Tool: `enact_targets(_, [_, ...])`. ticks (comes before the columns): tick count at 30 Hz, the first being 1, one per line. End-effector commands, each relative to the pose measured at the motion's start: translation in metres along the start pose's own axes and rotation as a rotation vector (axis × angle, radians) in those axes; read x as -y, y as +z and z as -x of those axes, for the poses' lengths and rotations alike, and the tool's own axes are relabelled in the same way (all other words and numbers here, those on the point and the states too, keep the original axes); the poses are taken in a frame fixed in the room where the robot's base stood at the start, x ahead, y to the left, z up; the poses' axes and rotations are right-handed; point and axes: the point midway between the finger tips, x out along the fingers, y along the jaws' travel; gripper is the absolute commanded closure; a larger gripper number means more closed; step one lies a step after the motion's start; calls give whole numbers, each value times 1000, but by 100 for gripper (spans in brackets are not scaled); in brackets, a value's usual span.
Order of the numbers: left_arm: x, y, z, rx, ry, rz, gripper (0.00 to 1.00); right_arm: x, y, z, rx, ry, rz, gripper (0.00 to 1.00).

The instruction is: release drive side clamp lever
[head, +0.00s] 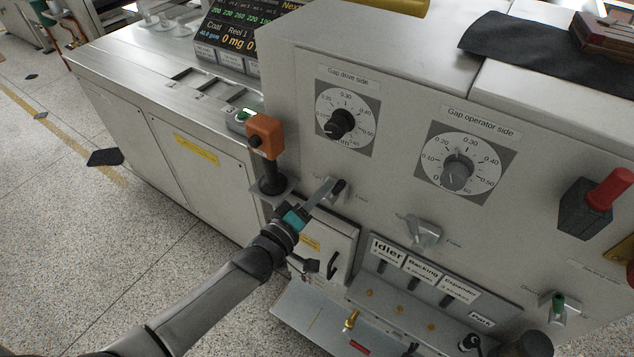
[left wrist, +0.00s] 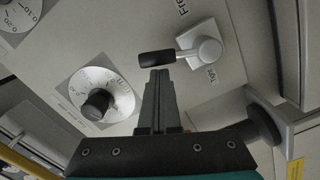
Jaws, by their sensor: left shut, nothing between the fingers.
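The drive side clamp lever (head: 338,187) is on the grey front panel, below the dial labelled "Gap drive side". In the left wrist view it shows as a black handle (left wrist: 157,58) on a light grey hub (left wrist: 207,48). Partly cut-off labels are beside the hub. My left gripper (head: 325,193) is at this lever. In the left wrist view its fingers (left wrist: 160,76) are closed together and empty, with their tips right at the black handle. I cannot tell whether they touch it. My right gripper is not in view.
The "Gap drive side" dial (head: 340,124) is just above. The "Gap operator side" dial (head: 457,172) and another clamp lever (head: 424,233) are to the right. An orange box on a black post (head: 265,135) stands close left of my gripper. A red-handled part (head: 608,189) is far right.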

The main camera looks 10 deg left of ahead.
Motion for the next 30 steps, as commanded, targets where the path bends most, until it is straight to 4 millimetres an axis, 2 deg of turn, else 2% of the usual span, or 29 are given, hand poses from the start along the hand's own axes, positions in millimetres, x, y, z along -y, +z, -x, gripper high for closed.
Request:
enact_targets(12, [-3, 10, 0, 3, 0, 8, 100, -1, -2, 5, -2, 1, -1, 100])
enact_targets(30, [-5, 7, -1, 3, -1, 9, 100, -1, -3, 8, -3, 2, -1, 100])
